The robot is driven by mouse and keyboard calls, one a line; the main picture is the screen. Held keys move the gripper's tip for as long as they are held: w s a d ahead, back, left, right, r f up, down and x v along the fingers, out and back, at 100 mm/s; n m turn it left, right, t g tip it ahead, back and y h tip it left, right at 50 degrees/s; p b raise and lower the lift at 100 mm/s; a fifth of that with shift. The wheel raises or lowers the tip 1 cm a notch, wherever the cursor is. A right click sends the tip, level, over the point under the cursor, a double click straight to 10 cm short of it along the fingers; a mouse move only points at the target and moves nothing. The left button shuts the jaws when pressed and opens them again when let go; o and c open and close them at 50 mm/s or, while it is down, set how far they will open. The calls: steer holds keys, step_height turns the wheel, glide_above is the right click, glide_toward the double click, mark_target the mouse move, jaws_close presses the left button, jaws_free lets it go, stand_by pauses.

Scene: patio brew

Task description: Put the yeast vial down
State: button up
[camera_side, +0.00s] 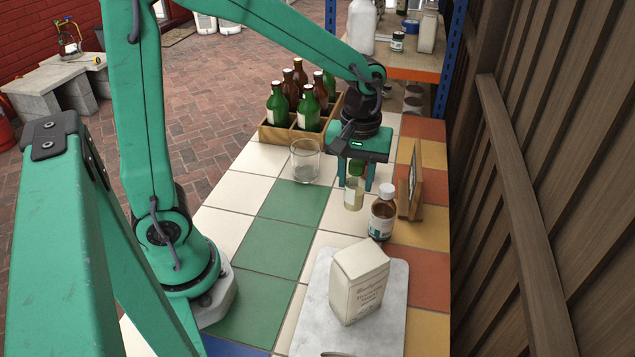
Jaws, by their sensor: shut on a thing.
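The yeast vial (354,193) is a small clear container with pale yellowish contents and a green cap. It is upright under my gripper (356,176), on the right half of the tiled table. My gripper points down and its two teal fingers are shut on the vial at the cap end. I cannot tell whether the vial's base touches the tiles (284,248) or hangs just above them.
A brown bottle (381,217) with a white cap stands close at right, before a wooden-framed stand (410,190). An empty glass (306,163) is at left. A bottle crate (273,134) is behind. A carton (358,283) stands on a marble board (393,325) in front.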

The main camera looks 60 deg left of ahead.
steer(key=shift+w+a+f, duration=0.65)
steer(key=shift+a+f, duration=0.9)
steer(key=shift+f, duration=0.15)
steer(key=shift+w+a+f, duration=0.65)
steer(key=shift+a+f, duration=0.95)
steer(key=shift+f, duration=0.05)
steer(key=shift+w+a+f, duration=0.65)
steer(key=shift+a+f, duration=0.9)
steer(key=shift+f, duration=0.15)
steer(key=shift+f, duration=0.15)
steer(key=o, duration=1)
steer(key=shift+r, duration=0.2)
step_height(320, 180, up, 12)
